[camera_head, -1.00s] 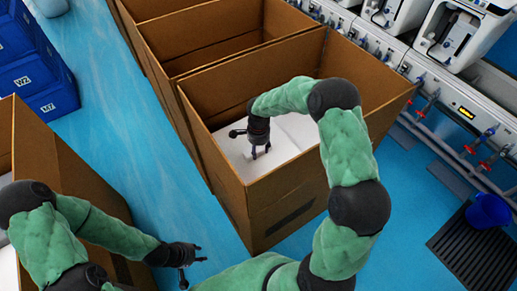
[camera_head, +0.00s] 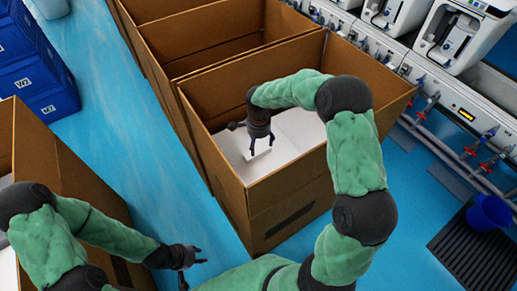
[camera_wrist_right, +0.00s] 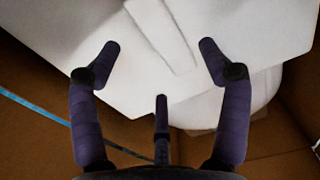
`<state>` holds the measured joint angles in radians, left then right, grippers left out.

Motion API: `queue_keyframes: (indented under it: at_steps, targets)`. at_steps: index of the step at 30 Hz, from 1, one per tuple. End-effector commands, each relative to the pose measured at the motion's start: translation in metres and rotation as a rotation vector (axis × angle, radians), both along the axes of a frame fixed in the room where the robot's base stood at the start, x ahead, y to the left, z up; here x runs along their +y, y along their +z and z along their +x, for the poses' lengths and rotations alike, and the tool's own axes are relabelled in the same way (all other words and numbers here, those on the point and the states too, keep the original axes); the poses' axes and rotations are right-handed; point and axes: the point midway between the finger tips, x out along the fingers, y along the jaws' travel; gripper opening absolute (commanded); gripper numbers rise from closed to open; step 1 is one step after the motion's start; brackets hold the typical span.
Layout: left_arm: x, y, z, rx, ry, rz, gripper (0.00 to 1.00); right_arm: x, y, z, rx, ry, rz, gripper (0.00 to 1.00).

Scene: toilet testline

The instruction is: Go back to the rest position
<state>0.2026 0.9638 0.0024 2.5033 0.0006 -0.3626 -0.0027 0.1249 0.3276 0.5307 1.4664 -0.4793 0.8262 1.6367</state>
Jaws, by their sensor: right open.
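My right gripper (camera_head: 262,147) is inside the near cardboard box (camera_head: 290,207), over white pieces (camera_head: 301,126) at its bottom. In the right wrist view my right gripper (camera_wrist_right: 160,58) has its fingers spread wide. A white part (camera_wrist_right: 215,30) with a raised rectangular strip (camera_wrist_right: 160,32) lies beyond the fingertips, and nothing is held between them. I cannot tell if a fingertip touches it. My left gripper (camera_head: 191,268) hangs over the blue floor between the boxes, with fingers apart and empty.
More cardboard boxes (camera_head: 215,48) stand in a row behind the near one. Another box (camera_head: 75,165) is at left, close to my left arm. Blue crates (camera_head: 40,75) are stacked at upper left. A machine line with valves (camera_head: 440,85) runs along the right.

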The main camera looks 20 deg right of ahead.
Motion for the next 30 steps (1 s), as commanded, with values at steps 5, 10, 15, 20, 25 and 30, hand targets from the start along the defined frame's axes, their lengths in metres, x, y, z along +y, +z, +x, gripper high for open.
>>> queue_keyframes:
  at_steps: [5, 10, 15, 20, 25, 30]
  targets:
    - [0.0, 0.0, 0.0, 0.0, 0.0, 0.0, 0.37, 0.0, 0.036, 0.0, -0.003, 0.001, 0.0, 0.78]
    - [0.0, 0.0, 0.0, 0.0, 0.0, 0.0, 0.37, 0.0, 0.057, 0.0, -0.002, 0.001, -0.001, 0.78]
    - [0.0, 0.0, 0.0, 0.0, 0.0, 0.0, 0.37, 0.0, 0.066, 0.0, 0.0, 0.001, 0.0, 0.78]
    - [0.0, 0.0, 0.0, 0.0, 0.0, 0.0, 0.37, 0.0, 0.067, 0.0, 0.0, 0.001, 0.0, 0.78]
    - [0.0, 0.011, 0.0, 0.0, 0.0, 0.0, 0.37, 0.0, 0.078, 0.0, 0.0, 0.001, 0.0, 0.78]
    - [0.0, 0.046, 0.0, 0.0, 0.0, 0.0, 0.37, 0.0, 0.113, 0.0, 0.0, 0.001, 0.0, 0.78]
